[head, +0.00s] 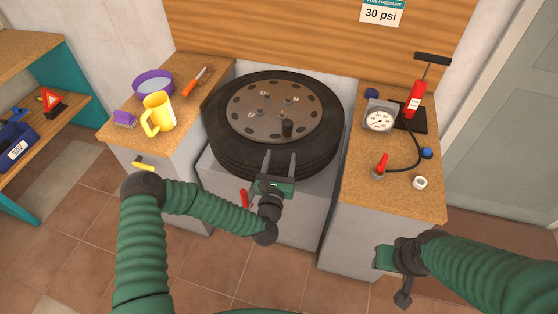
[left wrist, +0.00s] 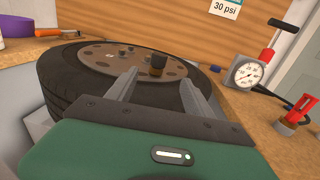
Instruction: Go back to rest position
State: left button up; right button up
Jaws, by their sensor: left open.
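My left gripper (head: 280,166) is open, with its two fingers over the near edge of the tyre (head: 225,140). In the left wrist view its fingers (left wrist: 158,88) point toward the wheel hub (left wrist: 95,62), with nothing between them. A black knob-like piece (head: 287,129) stands upright on the near right part of the hub, a little beyond the fingertips. My right gripper (head: 384,257) is low at the right, in front of the right counter; its fingers cannot be made out.
The left counter holds a yellow jug (head: 159,113), a purple bowl (head: 153,85), a purple brush (head: 124,119) and an orange-handled tool (head: 195,80). The right counter holds a red pump (head: 414,98), a gauge (head: 380,120), a red-topped piece (head: 381,163) and a white ring (head: 420,183).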

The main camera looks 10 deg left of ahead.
pick_arm(q)
jog(key=shift+s+r, duration=0.15)
jog(key=s+d+f+m+g+h+p, duration=0.1)
jog(key=s+d+f+m+g+h, duration=0.2)
jog(key=m, duration=0.8)
jog(key=s+d+m+g+h+p, duration=0.15)
jog(key=s+m+g, duration=0.35)
jog(key=m, duration=0.6)
jog(key=s+a+r+m+g+y, duration=0.2)
jog(key=s+a+m, duration=0.4)
jog(key=s, duration=0.4)
jog(key=s+a+r+m+g+y, duration=0.2)
jog(key=s+a+r+m+g, duration=0.3)
jog(key=s+m, duration=0.3)
jog(key=shift+s+a+r+p, duration=0.45)
jog(key=shift+s+a+r, duration=0.25)
jog(key=shift+s, duration=0.2)
jog(key=shift+w, duration=0.1)
jog(key=shift+d, duration=0.1)
